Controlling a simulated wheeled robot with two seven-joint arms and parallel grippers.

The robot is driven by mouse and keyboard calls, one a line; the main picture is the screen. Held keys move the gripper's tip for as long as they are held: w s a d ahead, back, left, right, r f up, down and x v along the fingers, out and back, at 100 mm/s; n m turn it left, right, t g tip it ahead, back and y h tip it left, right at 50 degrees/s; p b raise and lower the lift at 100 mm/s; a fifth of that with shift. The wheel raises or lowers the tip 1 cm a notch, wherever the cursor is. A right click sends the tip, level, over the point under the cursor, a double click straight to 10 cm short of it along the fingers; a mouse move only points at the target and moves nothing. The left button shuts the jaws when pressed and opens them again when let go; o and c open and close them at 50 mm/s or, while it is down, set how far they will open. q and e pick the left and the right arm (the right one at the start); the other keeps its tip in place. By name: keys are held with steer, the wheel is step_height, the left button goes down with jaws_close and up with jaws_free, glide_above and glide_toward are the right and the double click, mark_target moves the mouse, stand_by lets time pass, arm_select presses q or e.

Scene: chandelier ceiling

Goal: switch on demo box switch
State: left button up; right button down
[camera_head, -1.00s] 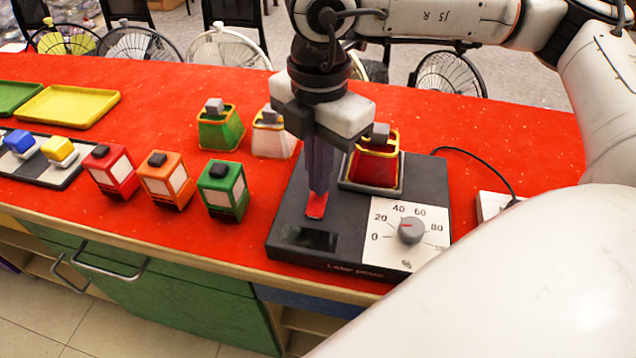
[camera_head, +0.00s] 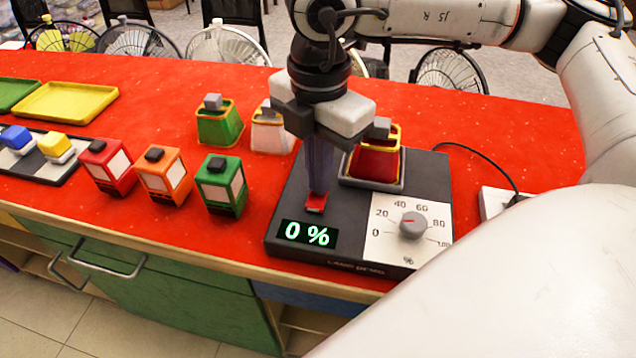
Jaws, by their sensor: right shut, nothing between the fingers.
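The demo box (camera_head: 350,218) is a dark grey box on the red table, with a dial (camera_head: 412,226) on a white scale at its right. Its display (camera_head: 307,235) is lit and reads 0 % in green. The red switch (camera_head: 315,203) sits just behind the display and is partly hidden by my fingers. My right gripper (camera_head: 318,190) points straight down with its fingers shut and empty, its tips at the switch. I cannot tell whether they press on it. My left gripper is not in view.
A red lamp block (camera_head: 376,165) stands on the box, close right of my gripper. Red (camera_head: 108,167), orange (camera_head: 163,176) and green (camera_head: 221,185) lanterns stand left. A cable (camera_head: 490,160) runs right. Yellow tray (camera_head: 66,102) is far left.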

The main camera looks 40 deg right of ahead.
step_height(320, 180, up, 7)
steer(key=p, duration=0.3)
steer(key=shift+p, duration=0.35)
steer(key=shift+f, duration=0.15)
stand_by(0.4)
